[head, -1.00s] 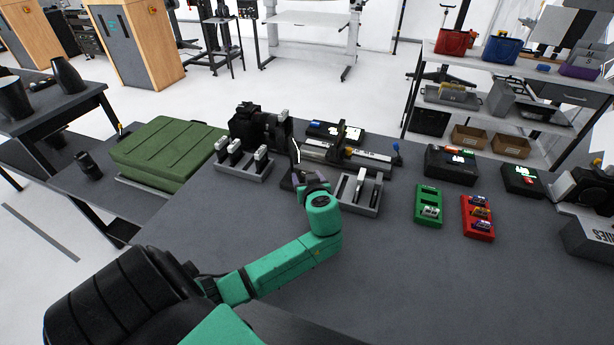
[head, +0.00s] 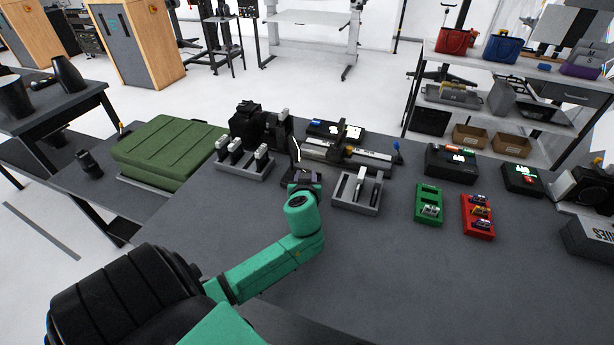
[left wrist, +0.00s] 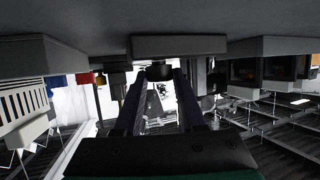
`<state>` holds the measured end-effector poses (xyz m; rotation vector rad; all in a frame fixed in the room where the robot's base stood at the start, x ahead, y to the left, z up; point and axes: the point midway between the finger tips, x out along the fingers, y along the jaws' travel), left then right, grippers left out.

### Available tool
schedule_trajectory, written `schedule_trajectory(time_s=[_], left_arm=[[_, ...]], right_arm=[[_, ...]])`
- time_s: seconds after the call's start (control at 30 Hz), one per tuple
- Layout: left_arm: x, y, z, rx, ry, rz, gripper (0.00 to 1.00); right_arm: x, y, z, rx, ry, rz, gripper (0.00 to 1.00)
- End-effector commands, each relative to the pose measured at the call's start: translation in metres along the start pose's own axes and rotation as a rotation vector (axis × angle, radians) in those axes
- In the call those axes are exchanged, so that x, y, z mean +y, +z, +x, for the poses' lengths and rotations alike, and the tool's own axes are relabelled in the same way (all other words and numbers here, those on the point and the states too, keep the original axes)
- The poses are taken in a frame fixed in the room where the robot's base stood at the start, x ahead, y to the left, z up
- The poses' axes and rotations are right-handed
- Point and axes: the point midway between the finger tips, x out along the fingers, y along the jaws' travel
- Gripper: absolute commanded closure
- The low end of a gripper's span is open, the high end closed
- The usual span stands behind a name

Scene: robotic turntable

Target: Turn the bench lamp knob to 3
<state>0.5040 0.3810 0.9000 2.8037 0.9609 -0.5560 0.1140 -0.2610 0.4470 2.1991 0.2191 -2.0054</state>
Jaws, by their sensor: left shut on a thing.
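My left gripper (head: 305,179) is low over the bench, at the base of a slim upright with a white strip (head: 297,151) that looks like the bench lamp. In the left wrist view its two fingers (left wrist: 161,76) reach toward a small dark round knob (left wrist: 160,72) on the face of a grey box (left wrist: 180,44). The fingers are shut on the knob, one on each side. My gripper and wrist hide the knob in the head view. No number or pointer on the knob is readable. My right gripper is not in view.
A grey slotted holder (head: 345,203) stands close right of my gripper, and another grey holder (head: 232,168) stands to the left. A slide rail (head: 372,157) lies behind. Green (head: 427,191) and red (head: 468,220) trays are further right. The front bench is clear.

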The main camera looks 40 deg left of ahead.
Motion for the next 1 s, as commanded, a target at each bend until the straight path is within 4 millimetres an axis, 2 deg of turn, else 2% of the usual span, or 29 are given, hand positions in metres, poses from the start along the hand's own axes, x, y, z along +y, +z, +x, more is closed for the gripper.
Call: schedule_trajectory(time_s=[0.5, 1.0], left_arm=[[-0.006, -0.001, 0.0, -0.002, 0.277, 0.115, 1.0], [-0.006, 0.0, 0.001, -0.002, 0.315, 0.131, 1.0]], right_arm=[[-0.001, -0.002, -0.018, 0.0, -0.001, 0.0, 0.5], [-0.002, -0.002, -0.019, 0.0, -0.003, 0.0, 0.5]])
